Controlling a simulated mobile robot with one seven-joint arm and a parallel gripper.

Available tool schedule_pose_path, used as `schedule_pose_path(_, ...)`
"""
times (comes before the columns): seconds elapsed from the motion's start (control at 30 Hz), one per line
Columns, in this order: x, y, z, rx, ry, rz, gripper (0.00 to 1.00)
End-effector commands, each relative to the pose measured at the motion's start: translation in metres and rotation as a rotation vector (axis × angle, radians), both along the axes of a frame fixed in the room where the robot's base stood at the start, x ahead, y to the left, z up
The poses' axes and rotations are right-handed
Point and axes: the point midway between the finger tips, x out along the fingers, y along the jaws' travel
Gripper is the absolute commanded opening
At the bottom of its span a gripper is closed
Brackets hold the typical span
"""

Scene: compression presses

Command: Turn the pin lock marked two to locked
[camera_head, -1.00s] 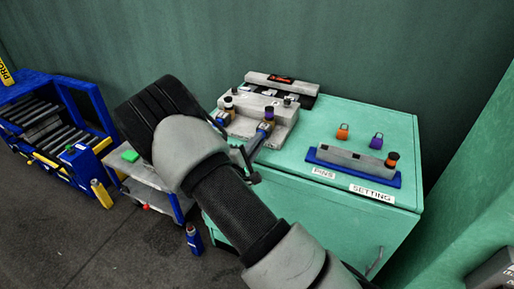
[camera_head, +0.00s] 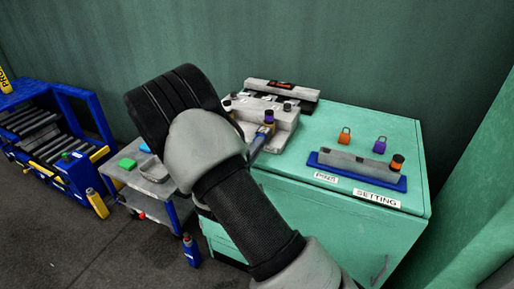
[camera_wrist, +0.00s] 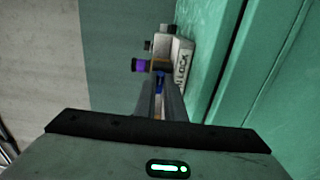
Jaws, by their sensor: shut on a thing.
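The grey stepped press block (camera_head: 285,122) stands on the green cabinet, with dark and coloured knobs on it. A purple-and-orange knob (camera_head: 269,117) is at its front; it also shows in the wrist view (camera_wrist: 150,65). My gripper (camera_head: 262,137) is at the block's front, just below this knob. In the wrist view its fingers (camera_wrist: 160,88) are shut on a blue lever (camera_wrist: 159,77) beside the knob. A label with partly readable lock lettering (camera_wrist: 183,67) is on the block face. The number two is not readable.
A blue rack (camera_head: 355,170) with a grey bar and an orange-and-black knob is on the cabinet top (camera_head: 410,150). A trolley (camera_head: 150,195) is left, a green wall right.

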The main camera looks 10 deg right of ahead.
Motion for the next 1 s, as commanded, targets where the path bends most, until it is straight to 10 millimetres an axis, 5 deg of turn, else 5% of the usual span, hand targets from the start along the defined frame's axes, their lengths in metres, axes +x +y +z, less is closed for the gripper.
schedule_pose_path(0.13, 0.000, 0.001, -0.001, 0.002, 0.001, 0.000, 0.00)
schedule_pose_path(0.17, 0.000, 0.001, -0.001, 0.002, 0.001, 0.000, 0.14)
schedule_pose_path(0.27, 0.000, 0.001, -0.001, 0.002, 0.001, 0.000, 0.28)
schedule_pose_path(0.67, -0.007, 0.006, 0.000, 0.001, 0.001, 0.001, 0.28)
schedule_pose_path(1.0, -0.065, 0.049, 0.000, 0.001, 0.003, 0.005, 0.28)
